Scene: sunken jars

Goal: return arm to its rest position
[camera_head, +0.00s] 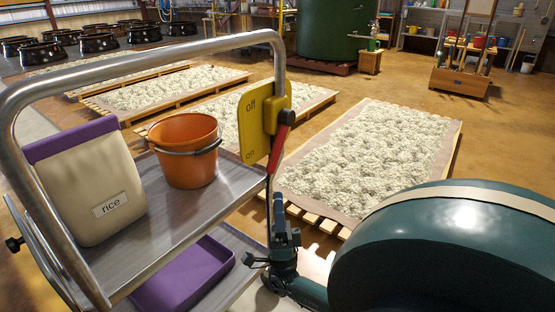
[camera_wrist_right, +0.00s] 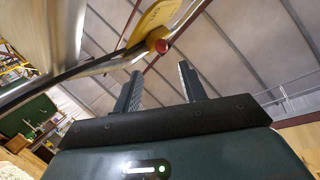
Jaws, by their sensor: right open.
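My right gripper (camera_head: 281,222) is below the red-handled lever in the head view, beside the right edge of the metal cart. Its fingers point up, apart and empty. In the right wrist view the two fingers of the right gripper (camera_wrist_right: 161,78) stand apart with nothing between them. The lever's red handle (camera_head: 277,150) hangs down from its pivot on a yellow plate (camera_head: 252,125) marked "off" above and "on" below. The handle's red end (camera_wrist_right: 162,47) shows beyond the fingertips in the wrist view, apart from them. My left gripper is not in view.
The cart's metal rail (camera_head: 150,62) arches close to the lever. An orange bucket (camera_head: 186,150) and a rice bag (camera_head: 88,190) stand on its upper shelf; a purple tray (camera_head: 185,274) is below. A pallet of pale fluffy material (camera_head: 365,150) lies behind the gripper.

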